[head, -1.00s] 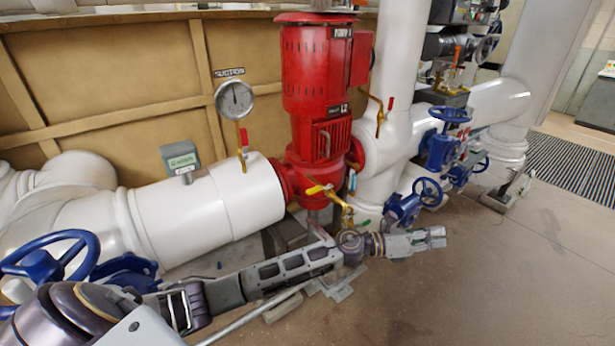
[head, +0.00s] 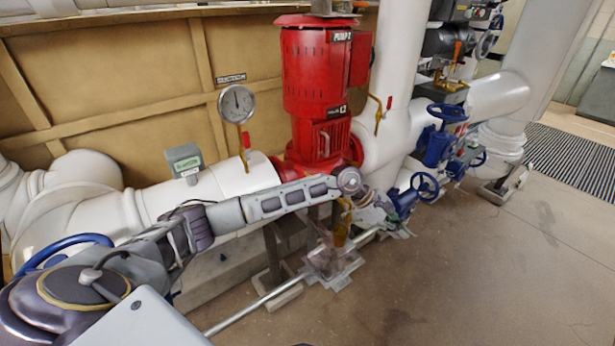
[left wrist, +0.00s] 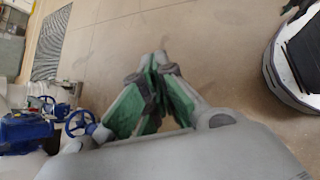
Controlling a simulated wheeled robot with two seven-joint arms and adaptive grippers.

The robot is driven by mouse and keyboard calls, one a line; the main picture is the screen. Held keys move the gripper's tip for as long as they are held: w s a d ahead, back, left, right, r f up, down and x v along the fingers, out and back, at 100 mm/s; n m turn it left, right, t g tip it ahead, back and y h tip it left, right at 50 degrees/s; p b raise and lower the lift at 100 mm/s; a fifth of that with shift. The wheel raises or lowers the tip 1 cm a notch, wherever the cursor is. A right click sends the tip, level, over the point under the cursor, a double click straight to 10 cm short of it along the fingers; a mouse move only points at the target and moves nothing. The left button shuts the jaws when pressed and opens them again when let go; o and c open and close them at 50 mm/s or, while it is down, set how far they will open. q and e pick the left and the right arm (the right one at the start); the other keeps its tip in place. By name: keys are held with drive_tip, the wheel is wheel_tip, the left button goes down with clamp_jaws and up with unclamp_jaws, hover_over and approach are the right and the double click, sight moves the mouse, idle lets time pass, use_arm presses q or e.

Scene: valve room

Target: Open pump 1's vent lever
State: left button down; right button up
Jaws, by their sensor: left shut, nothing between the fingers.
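In the left wrist view the green-padded fingers (left wrist: 155,92) are together and empty, over floor. My right gripper is out of view.
Red-tipped levers stand on the white pipe at left (head: 246,142) and on the upright pipe (head: 384,112). A pressure gauge (head: 237,103) is left of the pump. Blue handwheels (head: 425,187) are to the right. Open floor (head: 500,270) lies in front.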

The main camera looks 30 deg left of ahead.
use_arm(q)
drive_tip(key=w+a+r+m+y+p, duration=0.1)
drive_tip(key=a+r+y, duration=0.3)
drive_tip(key=a, duration=0.7)
drive_tip(key=w+a+r+m+y+p, duration=0.1)
drive_tip(key=a+r+y, duration=0.3)
drive_tip(key=a, duration=0.7)
drive_tip(key=w+a+r+m+g+y+p, duration=0.1)
drive_tip(key=a+r+y+p, duration=0.2)
drive_tip(key=a, duration=0.8)
drive_tip(key=shift+r+y, duration=0.9)
drive_tip(key=shift+r, duration=0.05)
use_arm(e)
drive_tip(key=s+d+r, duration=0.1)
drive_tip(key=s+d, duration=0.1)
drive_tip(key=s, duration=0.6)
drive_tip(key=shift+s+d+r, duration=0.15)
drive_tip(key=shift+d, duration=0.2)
use_arm(q)
drive_tip(key=shift+w, duration=0.1)
wheel_tip(320, 180, down, 9)
drive_tip(key=p, duration=0.3)
drive_tip(key=shift+d+f+p, duration=0.2)
drive_tip(key=shift+d+p, duration=0.1)
drive_tip(key=shift+d, duration=0.05)
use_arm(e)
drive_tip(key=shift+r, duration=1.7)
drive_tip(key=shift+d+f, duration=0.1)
